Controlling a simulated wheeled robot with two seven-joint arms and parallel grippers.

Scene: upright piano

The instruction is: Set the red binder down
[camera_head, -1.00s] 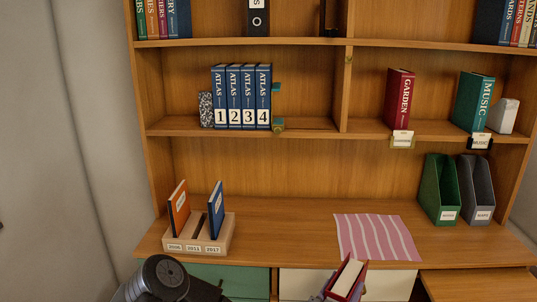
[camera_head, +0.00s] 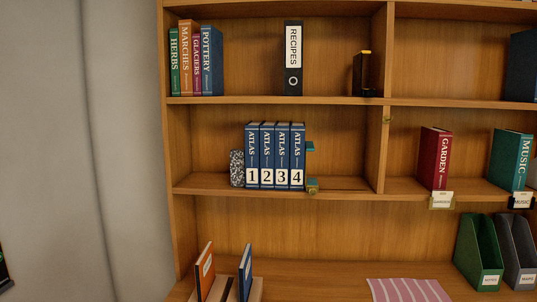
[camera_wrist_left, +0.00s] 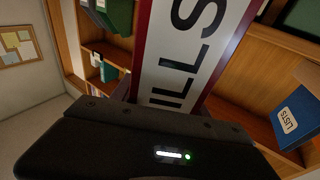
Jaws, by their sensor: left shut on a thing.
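The red binder (camera_wrist_left: 144,38) fills the middle of the left wrist view. Its large white spine label (camera_wrist_left: 185,55) ends in "ILLS", and the rest is cut off. My left gripper (camera_wrist_left: 165,104) is shut on the binder and holds it in front of the shelves. The fingertips are mostly hidden by the gripper's dark body and the binder. Neither the binder nor any gripper shows in the head view. My right gripper is in neither view.
In the head view, the top shelf holds several books (camera_head: 197,60), a black RECIPES binder (camera_head: 293,58) and a dark box (camera_head: 363,75). Below stand blue atlases (camera_head: 275,156), a GARDEN book (camera_head: 436,158) and a MUSIC book (camera_head: 510,160). Free room lies between these groups. A striped cloth (camera_head: 408,290) lies on the desk.

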